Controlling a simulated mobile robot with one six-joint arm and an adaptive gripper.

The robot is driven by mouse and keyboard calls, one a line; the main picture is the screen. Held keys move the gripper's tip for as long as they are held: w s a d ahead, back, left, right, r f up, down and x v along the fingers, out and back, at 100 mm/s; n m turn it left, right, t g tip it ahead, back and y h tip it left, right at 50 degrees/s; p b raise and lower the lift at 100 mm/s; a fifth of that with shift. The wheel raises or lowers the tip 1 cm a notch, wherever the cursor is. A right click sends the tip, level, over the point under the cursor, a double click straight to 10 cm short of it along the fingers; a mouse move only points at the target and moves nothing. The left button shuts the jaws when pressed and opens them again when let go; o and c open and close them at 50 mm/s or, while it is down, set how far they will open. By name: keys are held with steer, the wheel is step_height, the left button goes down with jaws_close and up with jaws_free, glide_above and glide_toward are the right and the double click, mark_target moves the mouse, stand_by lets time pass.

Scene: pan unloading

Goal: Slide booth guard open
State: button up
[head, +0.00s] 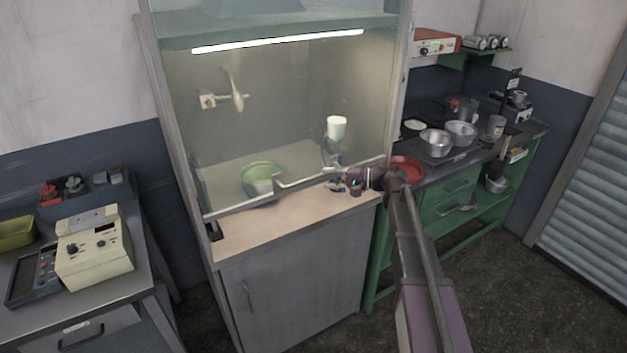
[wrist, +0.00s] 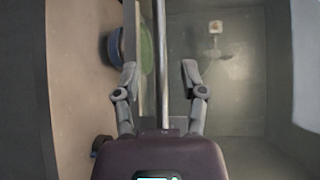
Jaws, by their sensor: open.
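The booth (head: 230,255) is a grey cabinet with a lit upper chamber. Its clear guard (head: 285,110) covers the front, with its lower edge above the pale work surface and a gap beneath. A light handle bar (head: 305,177) runs along the guard's lower part. My gripper (head: 340,181) is at the right part of this bar. In the wrist view my gripper (wrist: 160,70) is open, with one finger on each side of the metal bar (wrist: 160,45). Gaps show between fingers and bar. A green pan (head: 262,172) stands inside, partly behind the guard's edge.
A white dispenser (head: 336,128) and a wall fitting (head: 208,101) are inside the booth. A green bench (head: 455,185) with metal bowls and a red dish (head: 405,168) stands close on the right. A table with a beige device (head: 95,250) stands left.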

mark_target(313, 178)
steer(key=shift+x, duration=2.45)
jaws_close()
